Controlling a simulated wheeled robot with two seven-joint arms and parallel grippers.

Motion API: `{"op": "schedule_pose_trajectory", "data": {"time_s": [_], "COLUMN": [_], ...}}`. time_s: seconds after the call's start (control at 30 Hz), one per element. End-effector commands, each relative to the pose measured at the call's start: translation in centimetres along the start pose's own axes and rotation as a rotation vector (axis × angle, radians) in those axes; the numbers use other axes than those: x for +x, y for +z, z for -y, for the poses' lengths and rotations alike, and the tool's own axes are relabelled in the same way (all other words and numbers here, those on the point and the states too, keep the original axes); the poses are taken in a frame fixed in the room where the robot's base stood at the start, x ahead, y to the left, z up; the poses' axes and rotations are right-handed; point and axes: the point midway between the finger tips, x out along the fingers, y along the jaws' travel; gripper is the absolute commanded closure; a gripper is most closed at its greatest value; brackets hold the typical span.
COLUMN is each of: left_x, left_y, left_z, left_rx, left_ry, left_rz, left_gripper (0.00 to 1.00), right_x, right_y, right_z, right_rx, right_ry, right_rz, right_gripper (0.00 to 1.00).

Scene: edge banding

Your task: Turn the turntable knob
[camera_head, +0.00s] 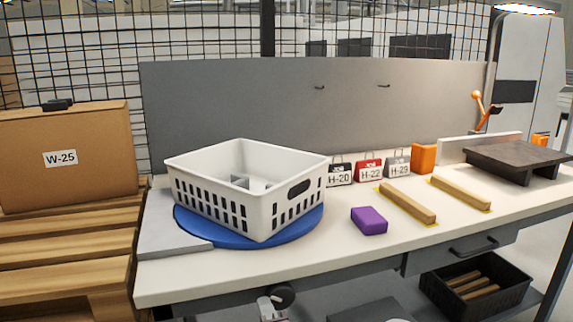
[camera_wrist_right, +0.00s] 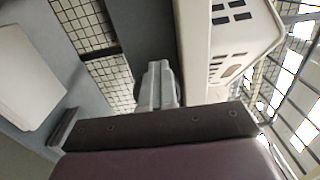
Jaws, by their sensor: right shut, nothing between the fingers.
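The blue round turntable (camera_head: 235,236) lies on the white workbench, with a white slotted basket (camera_head: 215,205) on it. A black round knob (camera_head: 285,294) sits under the bench's front edge, below the turntable. My right gripper (camera_head: 270,306) is low beside the knob, partly cut off by the frame's bottom edge. In the right wrist view its grey fingers (camera_wrist_right: 158,70) are shut together and empty. A dark rounded shape shows behind the fingers there; I cannot tell whether they touch it. The basket also shows in that view (camera_wrist_right: 246,22). My left gripper is not in view.
A purple block (camera_head: 369,220), two wooden bars (camera_head: 407,203) and tagged locks (camera_head: 368,170) stand on the bench. A black crate (camera_head: 475,290) is on the shelf below. A carton (camera_head: 65,150) sits on pallets (camera_head: 70,235) at left.

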Motion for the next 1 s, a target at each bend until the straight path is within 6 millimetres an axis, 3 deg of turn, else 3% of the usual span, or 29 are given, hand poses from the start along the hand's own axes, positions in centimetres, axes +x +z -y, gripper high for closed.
{"op": "schedule_pose_trajectory", "data": {"time_s": [0.03, 0.5, 1.0], "left_x": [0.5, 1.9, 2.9], "left_y": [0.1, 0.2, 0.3], "left_z": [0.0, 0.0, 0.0], "left_rx": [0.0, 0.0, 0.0], "left_ry": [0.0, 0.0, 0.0], "left_rz": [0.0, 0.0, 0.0], "left_gripper": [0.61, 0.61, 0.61], "right_x": [0.1, -0.1, 0.0], "right_y": [-0.1, -0.2, 0.6], "right_z": [-0.9, -2.3, -2.2], "right_rx": [0.002, 0.001, 0.002], "right_ry": [0.014, 0.026, 0.013], "right_rz": [0.0, 0.0, 0.005], "right_gripper": [1.0, 1.0, 1.0]}}
